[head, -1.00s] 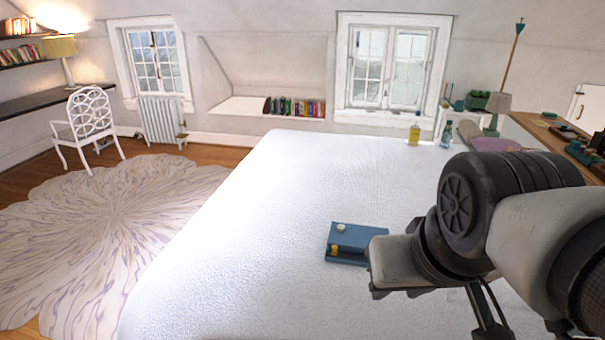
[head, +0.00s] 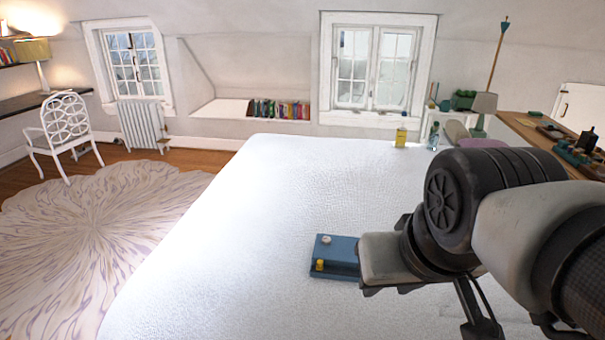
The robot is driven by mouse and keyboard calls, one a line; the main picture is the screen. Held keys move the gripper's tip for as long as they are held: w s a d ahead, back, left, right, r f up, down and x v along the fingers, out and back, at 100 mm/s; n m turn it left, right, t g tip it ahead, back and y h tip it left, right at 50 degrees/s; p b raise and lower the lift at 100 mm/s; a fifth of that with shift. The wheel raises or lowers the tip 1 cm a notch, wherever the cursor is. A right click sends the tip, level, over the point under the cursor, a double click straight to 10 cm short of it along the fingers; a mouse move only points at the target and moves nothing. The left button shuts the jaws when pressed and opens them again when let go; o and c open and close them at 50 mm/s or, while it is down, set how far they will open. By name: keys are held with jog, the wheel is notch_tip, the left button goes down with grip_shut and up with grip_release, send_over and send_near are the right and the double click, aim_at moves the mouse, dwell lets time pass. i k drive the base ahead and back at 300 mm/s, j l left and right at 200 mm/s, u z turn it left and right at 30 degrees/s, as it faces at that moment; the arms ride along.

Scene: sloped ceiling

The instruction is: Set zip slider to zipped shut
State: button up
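A blue board (head: 340,247) lies on the white surface, partly hidden behind my arm. A small yellow piece (head: 320,265) sits at its near left corner and a round white knob (head: 326,240) near its far left edge. I cannot tell whether the yellow piece is the zip slider; no zip can be made out. My gripper (head: 478,318) hangs at the lower right, to the right of the board and nearer to me. Its fingertips are not clearly visible, so its opening cannot be told. Nothing is seen held.
The broad white bed-like surface (head: 230,240) is clear left of the board. A yellow bottle (head: 401,137) and a clear bottle (head: 434,137) stand at its far edge. A cluttered wooden desk (head: 530,135) is at right. A white chair (head: 63,135) and round rug (head: 95,225) are at left.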

aim_at(320, 263)
jog(key=z, duration=0.15)
jog(key=i+u, duration=0.2)
jog(key=i, duration=0.2)
jog(key=i+u, duration=0.15)
jog(key=u, duration=0.25)
jog(key=i+l+u, duration=0.1)
jog(key=u, duration=0.3)
jog(key=i+l+u, duration=0.15)
jog(key=u, duration=0.2)
